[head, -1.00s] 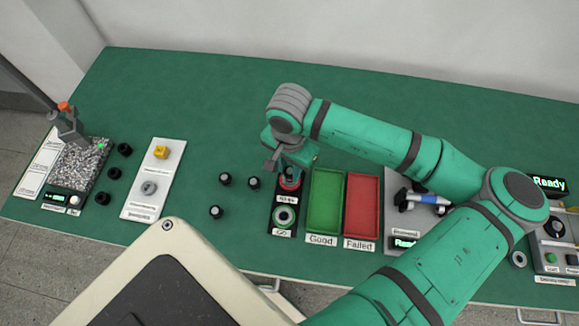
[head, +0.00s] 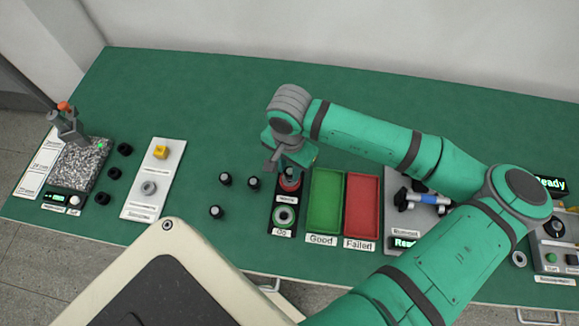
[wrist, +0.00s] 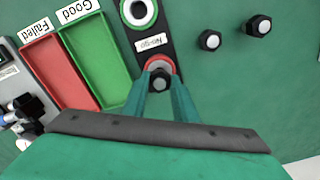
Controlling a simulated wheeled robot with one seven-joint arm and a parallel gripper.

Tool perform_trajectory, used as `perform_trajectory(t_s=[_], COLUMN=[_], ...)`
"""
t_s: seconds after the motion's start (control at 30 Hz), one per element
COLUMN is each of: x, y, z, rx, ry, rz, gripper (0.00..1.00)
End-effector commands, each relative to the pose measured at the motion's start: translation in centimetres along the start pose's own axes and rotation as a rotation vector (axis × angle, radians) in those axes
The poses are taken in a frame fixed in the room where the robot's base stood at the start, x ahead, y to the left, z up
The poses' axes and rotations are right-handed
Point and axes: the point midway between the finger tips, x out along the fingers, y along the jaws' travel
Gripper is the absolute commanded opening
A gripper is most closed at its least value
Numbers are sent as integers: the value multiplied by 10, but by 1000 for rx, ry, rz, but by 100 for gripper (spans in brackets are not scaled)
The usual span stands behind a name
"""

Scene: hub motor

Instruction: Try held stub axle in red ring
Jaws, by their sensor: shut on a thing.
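My gripper (wrist: 162,82) is shut on a dark stub axle (wrist: 160,80), whose pale end faces the wrist camera. The held axle is right at the red ring (wrist: 159,65), which carries the No-go label; how deep it sits in the ring is hidden. In the head view, my gripper (head: 291,170) is over the red ring (head: 289,185) at the far end of the black gauge plate (head: 275,204). The other ring (head: 285,216), pale and green with the Go label, is empty nearer the table's front.
The green Good tray (head: 325,203) and red Failed tray (head: 362,206) stand empty to the right of the gauge. Several loose stub axles (head: 225,179) stand upright to the left. A Runout station (head: 420,215) lies beyond the trays. The back of the table is clear.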

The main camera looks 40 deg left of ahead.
Motion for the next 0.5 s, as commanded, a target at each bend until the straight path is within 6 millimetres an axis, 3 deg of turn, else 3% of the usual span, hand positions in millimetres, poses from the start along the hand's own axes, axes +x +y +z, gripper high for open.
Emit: perform_trajectory(t_s=[0.5], x=[5], y=[0], z=[0], rx=[0], ry=[0], rz=[-1], gripper=[0])
